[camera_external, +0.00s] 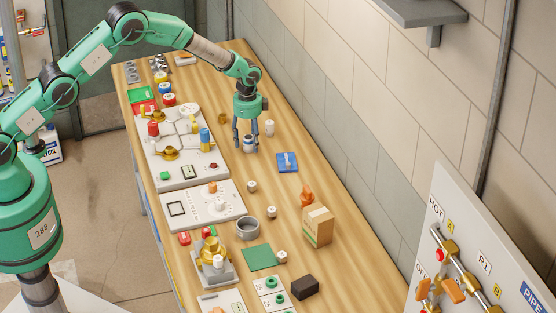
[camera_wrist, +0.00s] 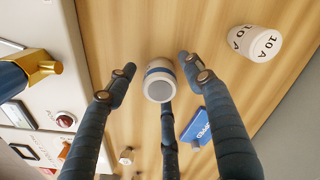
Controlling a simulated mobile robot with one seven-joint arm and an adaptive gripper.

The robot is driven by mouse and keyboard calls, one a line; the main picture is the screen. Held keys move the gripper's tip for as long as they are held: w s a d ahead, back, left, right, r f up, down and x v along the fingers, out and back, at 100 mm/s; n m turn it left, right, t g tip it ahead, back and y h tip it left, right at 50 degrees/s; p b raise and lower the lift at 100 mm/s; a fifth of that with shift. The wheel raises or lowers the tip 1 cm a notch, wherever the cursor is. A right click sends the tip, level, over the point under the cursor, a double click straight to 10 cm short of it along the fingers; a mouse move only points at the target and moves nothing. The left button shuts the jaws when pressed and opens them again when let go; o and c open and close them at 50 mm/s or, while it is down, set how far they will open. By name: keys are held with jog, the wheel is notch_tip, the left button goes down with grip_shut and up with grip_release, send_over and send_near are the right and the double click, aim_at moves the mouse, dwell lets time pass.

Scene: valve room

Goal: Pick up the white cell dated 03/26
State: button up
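A white cylindrical cell (camera_wrist: 159,80) with a blue band stands on the wooden bench; it also shows low between my fingers in the external view (camera_external: 249,144). No date on it is legible. My gripper (camera_wrist: 158,76) points down over it. Its fingers are spread around the cell with gaps visible at the sides, so it is open. Whether the rear finger touches the cell I cannot tell. Smaller pale cylinders stand farther down the bench, one near the middle (camera_external: 252,186) and one by the green mat (camera_external: 282,256); their labels are too small to read.
A white cylinder marked 10 A (camera_wrist: 256,42) stands right of the cell. A blue item (camera_external: 287,162) lies close by on the right. A valve panel (camera_external: 180,148) borders the left side. A cardboard box (camera_external: 317,226) stands farther down the bench. The wall runs along the right.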

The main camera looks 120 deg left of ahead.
aim_at(248, 137)
jog(key=c, duration=1)
jog(key=shift+r, duration=0.1)
jog(key=shift+r, duration=4.95)
